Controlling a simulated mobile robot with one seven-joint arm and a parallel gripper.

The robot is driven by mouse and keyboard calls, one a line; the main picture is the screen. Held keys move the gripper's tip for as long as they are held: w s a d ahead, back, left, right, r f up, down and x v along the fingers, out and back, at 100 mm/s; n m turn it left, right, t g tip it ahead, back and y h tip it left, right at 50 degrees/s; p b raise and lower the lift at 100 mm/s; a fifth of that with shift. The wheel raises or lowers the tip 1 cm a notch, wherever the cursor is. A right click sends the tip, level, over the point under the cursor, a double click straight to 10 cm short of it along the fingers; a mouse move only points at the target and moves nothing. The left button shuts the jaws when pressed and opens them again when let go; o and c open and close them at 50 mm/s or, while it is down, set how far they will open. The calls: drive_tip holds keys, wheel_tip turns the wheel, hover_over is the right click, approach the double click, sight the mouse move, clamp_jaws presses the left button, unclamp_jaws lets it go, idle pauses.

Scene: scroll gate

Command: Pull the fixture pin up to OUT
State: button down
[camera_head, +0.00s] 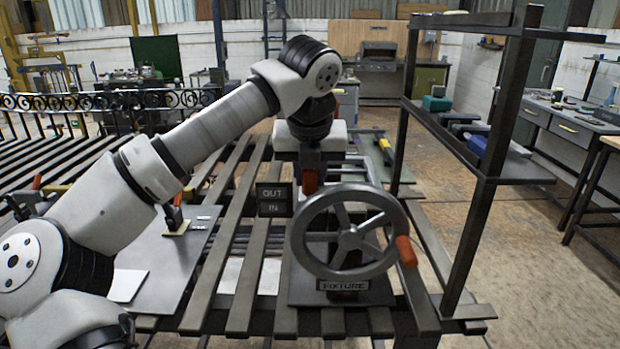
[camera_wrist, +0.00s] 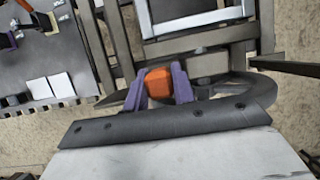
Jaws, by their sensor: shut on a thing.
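The fixture pin has an orange-red head that shows in the head view (camera_head: 310,181) just below my gripper, beside the sign (camera_head: 273,199) reading OUT above IN. In the wrist view the orange pin head (camera_wrist: 159,83) sits between the two purple fingers of my gripper (camera_wrist: 160,86), which are shut on it. The pin's shaft is hidden, and I cannot tell how far up the pin stands. The fixture (camera_head: 342,285) carries a grey handwheel (camera_head: 345,232) with an orange handle (camera_head: 406,251), in front of and to the right of the pin.
A slatted metal table (camera_head: 225,245) lies under the fixture. A dark shelf frame (camera_head: 484,165) rises at right, close to the wheel. A flat plate with a red-handled clamp (camera_head: 177,213) lies at left. Scrollwork (camera_head: 100,98) stands behind. Floor at far right is partly open.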

drive_tip(key=shift+w+r, duration=0.1)
drive_tip(key=shift+r, duration=0.8)
drive_tip(key=c, duration=1.2)
unclamp_jaws()
drive_tip(key=shift+r, duration=0.1)
drive_tip(key=shift+c, duration=0.2)
drive_tip(key=shift+o, duration=0.4)
drive_tip(key=b+v, duration=0.1)
drive_tip(key=v, duration=1.2)
drive_tip(key=shift+s+r, duration=0.25)
